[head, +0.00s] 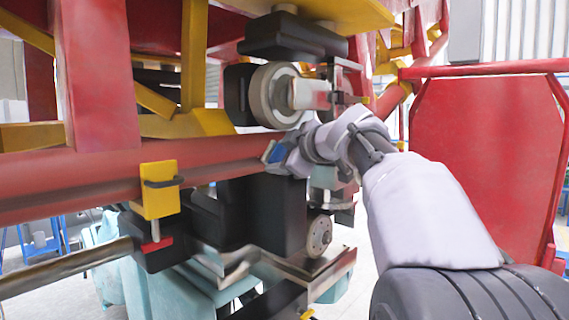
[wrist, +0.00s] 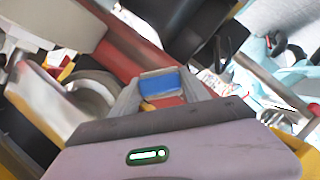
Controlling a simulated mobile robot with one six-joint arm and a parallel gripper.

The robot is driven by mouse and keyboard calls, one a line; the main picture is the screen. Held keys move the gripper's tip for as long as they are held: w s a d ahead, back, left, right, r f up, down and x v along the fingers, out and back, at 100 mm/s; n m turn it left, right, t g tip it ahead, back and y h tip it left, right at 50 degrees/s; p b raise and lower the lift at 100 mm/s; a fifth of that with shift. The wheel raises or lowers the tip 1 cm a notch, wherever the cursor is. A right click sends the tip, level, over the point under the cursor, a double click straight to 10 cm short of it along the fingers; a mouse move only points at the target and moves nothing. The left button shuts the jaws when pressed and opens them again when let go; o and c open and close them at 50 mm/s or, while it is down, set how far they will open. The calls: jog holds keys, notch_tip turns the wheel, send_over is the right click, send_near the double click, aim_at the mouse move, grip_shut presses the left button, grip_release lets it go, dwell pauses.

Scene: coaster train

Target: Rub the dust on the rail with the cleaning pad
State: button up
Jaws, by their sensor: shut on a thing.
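The red rail (head: 110,172) runs across the left half of the head view to my gripper (head: 270,152). In the wrist view the rail (wrist: 122,42) passes diagonally behind the fingers. My gripper is shut on the cleaning pad (head: 278,154), a small block with a blue face. The pad (wrist: 160,85) sits between the two grey fingertips in the wrist view. The pad is at the right end of the visible rail, close to its surface. I cannot tell whether it touches. I cannot make out any dust on the rail.
A large pale wheel (head: 272,95) and black blocks sit just above my gripper. A lower wheel (head: 319,235) and a black housing are below it. A yellow clamp (head: 159,190) hangs on the rail at the left. A red panel (head: 485,150) stands at the right.

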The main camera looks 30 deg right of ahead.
jog(key=shift+s+a, duration=0.3)
jog(key=shift+a, duration=0.5)
jog(key=shift+s+a+b, duration=0.25)
jog(key=shift+a+b, duration=0.3)
jog(key=shift+a, duration=0.1)
jog(key=shift+s+a+b, duration=0.2)
jog(key=shift+a+b, duration=0.35)
jog(key=shift+a, duration=0.1)
jog(key=shift+s+a, duration=0.1)
jog(key=shift+a, duration=0.15)
jog(key=shift+d, duration=0.1)
jog(key=shift+s+d+f+b, duration=0.15)
jog(key=shift+s+b, duration=0.1)
jog(key=shift+b, duration=0.2)
jog(key=b, duration=0.3)
send_near(259, 160)
jog(key=shift+w+d+f, duration=0.15)
jog(key=shift+d+f, duration=0.25)
jog(key=shift+d, duration=0.1)
jog(key=shift+w+d+f, duration=0.2)
jog(key=shift+d+f, duration=0.2)
jog(key=shift+d, duration=0.1)
